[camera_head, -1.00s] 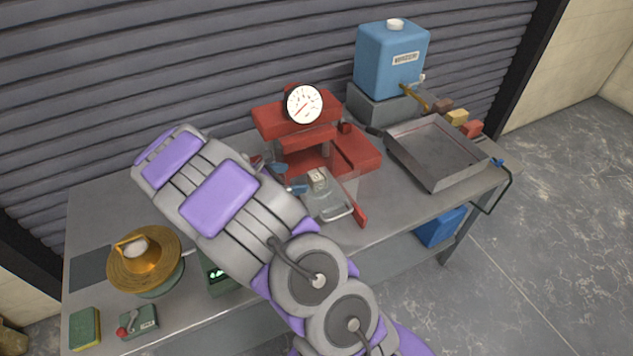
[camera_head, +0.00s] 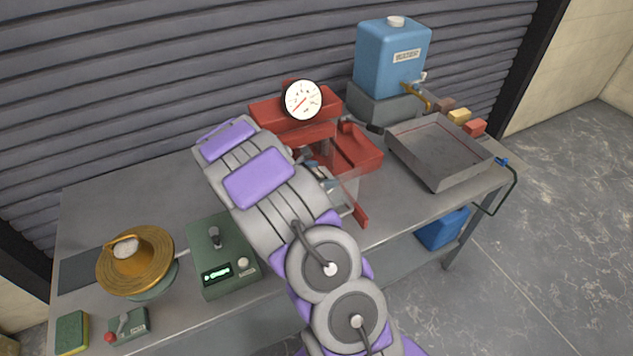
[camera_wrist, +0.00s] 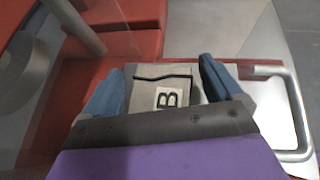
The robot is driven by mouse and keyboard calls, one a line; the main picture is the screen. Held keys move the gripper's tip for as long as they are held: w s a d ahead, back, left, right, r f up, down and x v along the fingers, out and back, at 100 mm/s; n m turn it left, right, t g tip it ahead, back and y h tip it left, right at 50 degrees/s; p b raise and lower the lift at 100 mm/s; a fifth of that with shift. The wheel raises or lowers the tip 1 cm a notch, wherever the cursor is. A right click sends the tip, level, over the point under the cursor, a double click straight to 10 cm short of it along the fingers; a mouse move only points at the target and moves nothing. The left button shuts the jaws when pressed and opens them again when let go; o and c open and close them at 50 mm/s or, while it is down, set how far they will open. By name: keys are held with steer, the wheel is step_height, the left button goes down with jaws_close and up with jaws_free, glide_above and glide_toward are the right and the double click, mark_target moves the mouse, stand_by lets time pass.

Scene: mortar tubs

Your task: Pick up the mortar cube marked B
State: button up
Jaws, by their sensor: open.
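The mortar cube marked B (camera_wrist: 150,88) shows in the wrist view as a pale grey block with a black B on a light label and a dark crack-like line across it. It sits over a grey metal plate (camera_wrist: 190,80) with a bar handle. My gripper (camera_wrist: 160,68) is open, with one blue finger to the left of the cube and one to the right. I cannot tell whether either finger touches it. The near part of the cube is hidden by my gripper body. In the head view my arm hides the cube, and my gripper (camera_head: 320,172) is beside the red press.
The red press (camera_head: 355,150) with a dial gauge (camera_head: 303,100) stands close around my gripper, with a clear panel (camera_head: 347,190) nearby. A metal tray (camera_head: 435,150) and blue container (camera_head: 390,60) are right. A green scale (camera_head: 222,255) and brass flow table (camera_head: 135,262) are left.

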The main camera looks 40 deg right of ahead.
steer(key=shift+d+f, duration=0.1)
steer(key=shift+d, duration=0.1)
steer(key=c, duration=1.4)
